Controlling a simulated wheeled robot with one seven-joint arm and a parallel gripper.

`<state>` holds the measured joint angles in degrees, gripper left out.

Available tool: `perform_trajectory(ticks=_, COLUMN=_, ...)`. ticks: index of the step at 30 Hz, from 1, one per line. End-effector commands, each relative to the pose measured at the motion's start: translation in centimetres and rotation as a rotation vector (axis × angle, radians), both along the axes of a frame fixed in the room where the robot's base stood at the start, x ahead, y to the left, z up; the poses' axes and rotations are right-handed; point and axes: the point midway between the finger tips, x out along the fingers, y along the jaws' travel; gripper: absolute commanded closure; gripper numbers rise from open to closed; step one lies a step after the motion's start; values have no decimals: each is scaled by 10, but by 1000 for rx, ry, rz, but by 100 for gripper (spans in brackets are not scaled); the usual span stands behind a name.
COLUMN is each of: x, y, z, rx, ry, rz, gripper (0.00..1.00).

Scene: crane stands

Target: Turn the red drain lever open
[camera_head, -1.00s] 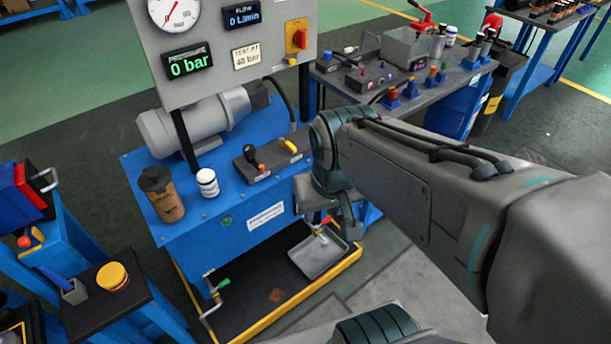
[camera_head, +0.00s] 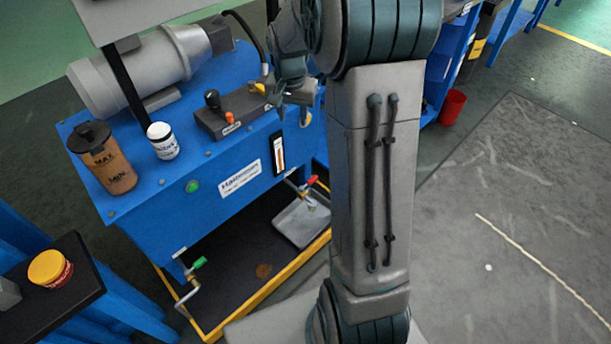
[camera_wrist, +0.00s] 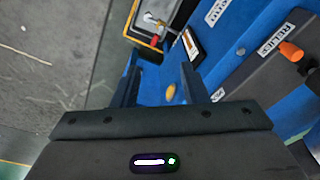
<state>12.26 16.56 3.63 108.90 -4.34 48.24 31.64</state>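The red drain lever (camera_head: 312,180) is on a small valve at the right end of the blue power unit's front (camera_head: 150,215), above a grey drip tray (camera_head: 302,222). In the wrist view the lever (camera_wrist: 155,40) shows near the top, ahead of the fingers. My gripper (camera_head: 287,95) is above the lever in the head view, beside the unit's top right corner. In the wrist view its two fingers (camera_wrist: 160,78) stand apart with nothing between them. They point along the unit's blue front, and the lever is clear of them.
A green-handled valve (camera_head: 198,264) is at the unit's lower left. A control box (camera_head: 232,118) with knobs, a brown bottle (camera_head: 105,160) and a white jar (camera_head: 163,141) stand on top. A level gauge (camera_head: 279,154) is beside the lever. Open floor (camera_head: 500,210) lies right.

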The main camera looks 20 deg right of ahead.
Motion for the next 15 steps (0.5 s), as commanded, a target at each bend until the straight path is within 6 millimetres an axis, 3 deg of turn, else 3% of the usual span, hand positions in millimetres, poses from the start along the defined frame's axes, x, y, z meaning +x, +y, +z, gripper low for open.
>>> perform_trajectory(ticks=1, x=14, y=-10, z=-43, rx=8, ry=14, rz=-45, gripper=60)
perform_trajectory(ticks=9, x=74, y=-57, z=-190, rx=44, ry=51, rz=-288, gripper=60)
perform_trajectory(ticks=15, x=97, y=-86, z=-283, rx=64, ry=70, rz=-437, gripper=60)
